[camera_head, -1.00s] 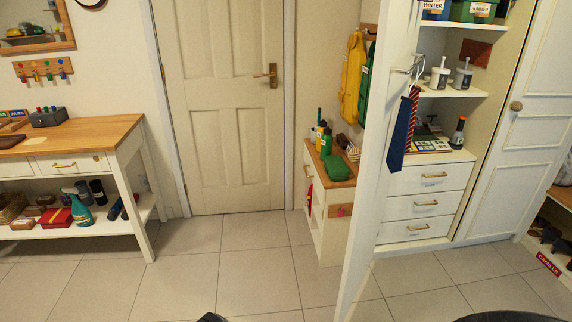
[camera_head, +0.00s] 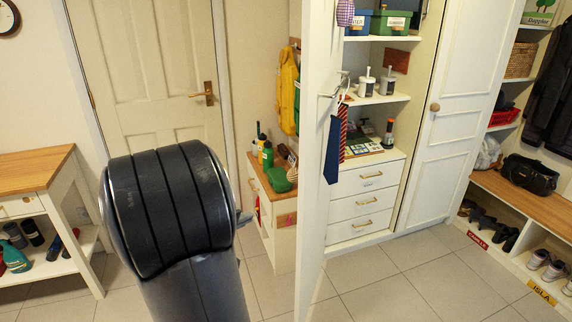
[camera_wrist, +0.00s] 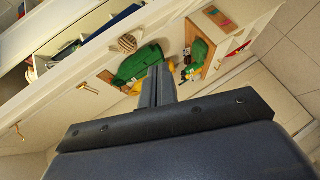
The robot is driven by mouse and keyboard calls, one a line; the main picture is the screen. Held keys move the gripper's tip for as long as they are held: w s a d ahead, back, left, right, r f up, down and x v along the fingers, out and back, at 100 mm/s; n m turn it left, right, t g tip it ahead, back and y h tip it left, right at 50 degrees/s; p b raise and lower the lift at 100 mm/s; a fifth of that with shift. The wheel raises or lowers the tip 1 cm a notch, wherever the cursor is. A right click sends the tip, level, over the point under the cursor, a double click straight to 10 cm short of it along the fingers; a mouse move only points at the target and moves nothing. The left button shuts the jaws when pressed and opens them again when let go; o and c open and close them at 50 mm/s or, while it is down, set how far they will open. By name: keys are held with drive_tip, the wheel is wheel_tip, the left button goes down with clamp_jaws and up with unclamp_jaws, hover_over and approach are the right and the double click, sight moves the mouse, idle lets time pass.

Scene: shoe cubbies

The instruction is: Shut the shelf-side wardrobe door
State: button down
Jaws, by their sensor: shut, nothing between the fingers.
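The shelf-side wardrobe door (camera_head: 316,150) stands open, seen nearly edge-on in the head view. A hook rail and a blue tie (camera_head: 332,150) are on its inner side. The shelves and drawers (camera_head: 362,203) behind it are exposed. My gripper's fingers (camera_wrist: 160,86) are together and empty in the wrist view. In the head view my dark arm fills the lower left, left of the door; it hides most of my gripper, with only a small grey tip (camera_head: 244,217) showing. A gap shows between that tip and the door.
The other wardrobe door (camera_head: 455,110), with a round knob, is shut. A small wooden-topped cabinet (camera_head: 283,222) with bottles and a green item stands left of the open door. A table (camera_head: 30,168) is at far left, a shoe bench (camera_head: 525,205) at right. Floor before the drawers is clear.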

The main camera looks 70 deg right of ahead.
sight(292, 170)
drive_tip(key=d+r+n+h+p, duration=0.1)
drive_tip(key=d+r+n+h, duration=0.1)
drive_tip(key=d+r+h, duration=0.35)
drive_tip(key=shift+g+y, duration=0.3)
drive_tip(key=shift+y, duration=0.55)
drive_tip(key=shift+s+d+r+p, duration=0.1)
drive_tip(key=shift+s+d+p, duration=0.7)
drive_tip(key=shift+d, duration=1.25)
drive_tip(key=shift+s+d+p, duration=0.65)
drive_tip(key=shift+s+d, duration=0.25)
drive_tip(key=shift+d, duration=1.15)
drive_tip(key=shift+s+d+r+p, duration=0.1)
drive_tip(key=shift+s+d+p, duration=0.7)
drive_tip(key=shift+d, duration=1.25)
drive_tip(key=shift+s, duration=0.1)
